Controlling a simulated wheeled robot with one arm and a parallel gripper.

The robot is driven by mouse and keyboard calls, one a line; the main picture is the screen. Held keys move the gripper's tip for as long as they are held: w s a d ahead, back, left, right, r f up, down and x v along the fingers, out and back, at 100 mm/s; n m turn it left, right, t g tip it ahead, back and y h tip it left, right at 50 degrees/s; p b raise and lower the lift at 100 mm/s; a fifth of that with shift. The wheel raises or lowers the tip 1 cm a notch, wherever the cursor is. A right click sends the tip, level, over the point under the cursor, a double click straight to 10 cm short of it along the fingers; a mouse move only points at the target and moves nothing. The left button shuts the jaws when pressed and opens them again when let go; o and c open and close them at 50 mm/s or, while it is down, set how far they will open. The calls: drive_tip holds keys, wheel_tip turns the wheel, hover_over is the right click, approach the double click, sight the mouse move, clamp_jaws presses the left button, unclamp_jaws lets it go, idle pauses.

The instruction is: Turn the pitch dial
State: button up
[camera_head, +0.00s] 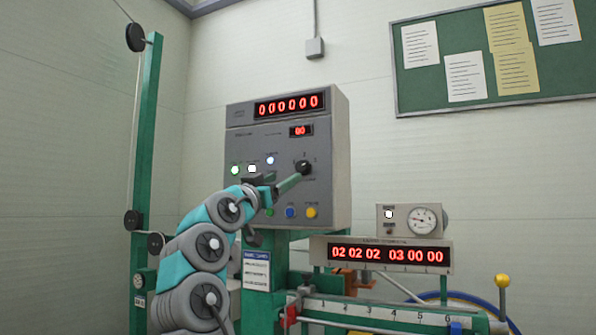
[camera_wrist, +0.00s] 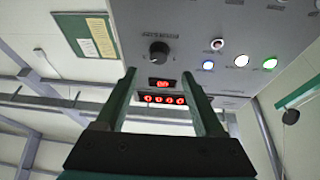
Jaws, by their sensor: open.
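The dial is a black round knob (camera_head: 304,167) on the right part of the grey control panel (camera_head: 250,150); its lettering is too small to read. It also shows in the wrist view (camera_wrist: 160,49), beyond the fingertips. My gripper (camera_head: 298,179) reaches up to the panel from the lower left, its tip close to the knob in the head view. In the wrist view the two green fingers (camera_wrist: 158,76) stand wide apart with nothing between them. The knob lies past the fingertips, roughly centred, and I see no contact.
Red displays (camera_head: 289,105) read 000000 and, smaller, 00 (camera_head: 301,130). Lamps and coloured buttons (camera_head: 290,212) sit left of and below the knob. A lower display (camera_head: 390,255) and a gauge box (camera_head: 412,220) stand at the right. A green post (camera_head: 146,150) rises at the left.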

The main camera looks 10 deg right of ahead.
sight(300, 167)
drive_tip(key=p+x, duration=0.1)
drive_tip(key=x, duration=0.2)
drive_tip(key=p+x, duration=0.1)
drive_tip(key=x, duration=0.3)
drive_tip(key=shift+s+r+p, duration=0.15)
drive_tip(key=shift+r+p, duration=0.1)
drive_tip(key=shift+p, duration=0.1)
drive_tip(key=shift+w+d, duration=0.25)
drive_tip(key=shift+w, duration=0.05)
drive_tip(key=shift+c, duration=0.2)
clamp_jaws()
